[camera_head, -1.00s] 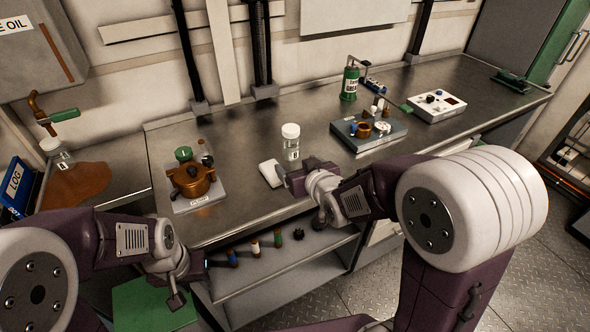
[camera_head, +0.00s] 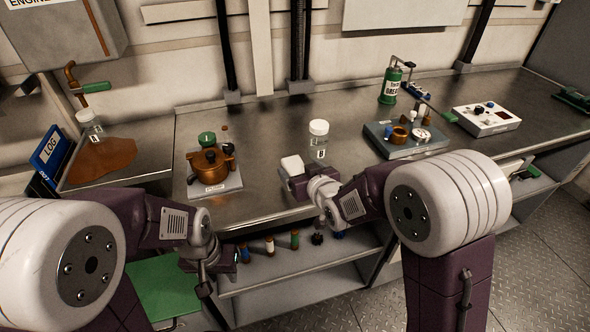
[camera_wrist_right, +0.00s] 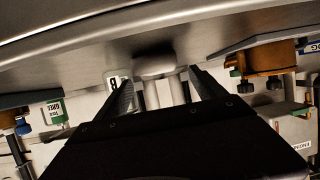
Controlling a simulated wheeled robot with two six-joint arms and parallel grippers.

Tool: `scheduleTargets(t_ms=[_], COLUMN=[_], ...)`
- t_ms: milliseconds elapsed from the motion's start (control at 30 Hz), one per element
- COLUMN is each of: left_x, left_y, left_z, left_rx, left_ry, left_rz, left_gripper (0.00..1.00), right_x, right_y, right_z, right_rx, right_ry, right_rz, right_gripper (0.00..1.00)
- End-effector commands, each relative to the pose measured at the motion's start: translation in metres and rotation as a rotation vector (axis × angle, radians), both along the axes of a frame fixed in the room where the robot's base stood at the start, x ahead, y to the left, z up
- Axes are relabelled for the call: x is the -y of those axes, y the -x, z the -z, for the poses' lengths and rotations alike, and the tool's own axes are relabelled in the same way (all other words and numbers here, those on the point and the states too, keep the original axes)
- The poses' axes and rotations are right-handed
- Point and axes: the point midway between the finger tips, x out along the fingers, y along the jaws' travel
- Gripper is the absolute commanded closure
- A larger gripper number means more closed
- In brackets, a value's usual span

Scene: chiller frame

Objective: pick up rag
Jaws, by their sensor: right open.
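A pale rounded shape, seemingly the rag (camera_wrist_right: 155,65), shows between and just beyond the fingertips. I cannot tell whether they touch it. My left gripper (camera_head: 204,287) hangs low in front of the bench, away from the rag; its jaws are unclear.
A clear jar with a white lid (camera_head: 319,140) stands right behind the rag. A copper pot (camera_head: 210,166) on a plate is to the left. A brown spill (camera_head: 103,158) lies far left. Small bottles stand on the shelf below.

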Motion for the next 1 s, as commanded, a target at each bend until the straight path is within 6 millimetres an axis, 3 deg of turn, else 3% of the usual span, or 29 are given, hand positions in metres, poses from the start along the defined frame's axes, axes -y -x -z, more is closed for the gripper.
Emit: scheduleTargets(t_ms=[200,467,700,900,1000], left_x=[0.000,0.000,0.000,0.000,0.000], left_y=[0.000,0.000,0.000,0.000,0.000], left_z=[0.001,0.001,0.001,0.001,-0.002], left_rx=[0.000,0.000,0.000,0.000,0.000], left_ry=[0.000,0.000,0.000,0.000,0.000], left_rz=[0.000,0.000,0.000,0.000,0.000], left_gripper=[0.64,0.64,0.64,0.64,0.64], right_x=[-0.013,-0.014,-0.014,-0.014,-0.014], right_y=[-0.030,-0.034,-0.033,-0.033,-0.034], right_z=[0.018,0.019,0.019,0.019,0.007], right_rx=[-0.002,-0.002,-0.002,-0.002,0.002], right_ry=[0.001,0.001,0.001,0.000,-0.001], right_rz=[0.000,0.000,0.000,0.000,0.000], right_gripper=[0.20,0.20,0.85,0.85,0.85])
